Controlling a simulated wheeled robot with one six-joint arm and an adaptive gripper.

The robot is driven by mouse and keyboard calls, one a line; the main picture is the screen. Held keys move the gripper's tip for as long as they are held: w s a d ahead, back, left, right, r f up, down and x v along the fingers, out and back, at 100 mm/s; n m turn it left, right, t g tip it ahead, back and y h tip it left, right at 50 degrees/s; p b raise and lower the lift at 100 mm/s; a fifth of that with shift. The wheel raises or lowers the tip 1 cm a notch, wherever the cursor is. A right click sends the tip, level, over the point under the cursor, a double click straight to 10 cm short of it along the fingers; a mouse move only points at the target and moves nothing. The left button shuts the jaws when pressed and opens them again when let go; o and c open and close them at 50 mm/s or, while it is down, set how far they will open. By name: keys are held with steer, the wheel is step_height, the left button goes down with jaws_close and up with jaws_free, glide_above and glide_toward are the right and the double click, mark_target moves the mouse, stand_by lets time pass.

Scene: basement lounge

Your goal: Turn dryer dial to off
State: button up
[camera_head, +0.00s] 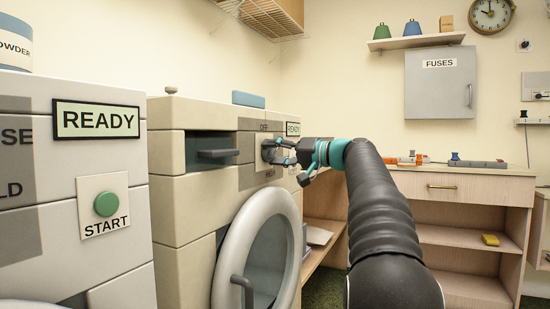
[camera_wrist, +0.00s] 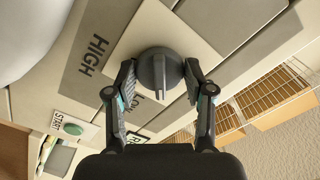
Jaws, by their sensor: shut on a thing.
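The dryer (camera_head: 190,207) is the beige machine with a round door (camera_head: 270,255). Its grey dial (camera_wrist: 160,72) is on a light plate, with HIGH and LOW lettering beside it in the wrist view. In the head view an OFF label (camera_head: 264,126) sits above the dial, which my gripper (camera_head: 282,153) largely hides. In the wrist view my gripper (camera_wrist: 159,70) has one finger on each side of the dial and is shut on it. The dial's raised bar points down the wrist picture, near LOW. OFF is not readable there.
A READY panel (camera_head: 293,129) is right of the dial. A grey washer-like machine with a green START button (camera_head: 106,204) stands at left. A wooden counter (camera_head: 460,172) with small items is behind my arm. A dark drawer handle (camera_head: 217,154) protrudes left of the dial.

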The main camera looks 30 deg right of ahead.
steer(key=n, duration=0.5)
steer(key=shift+n, duration=2.5)
steer(key=o, duration=1.2)
steer(key=shift+w, duration=0.1)
steer(key=v, duration=1.2)
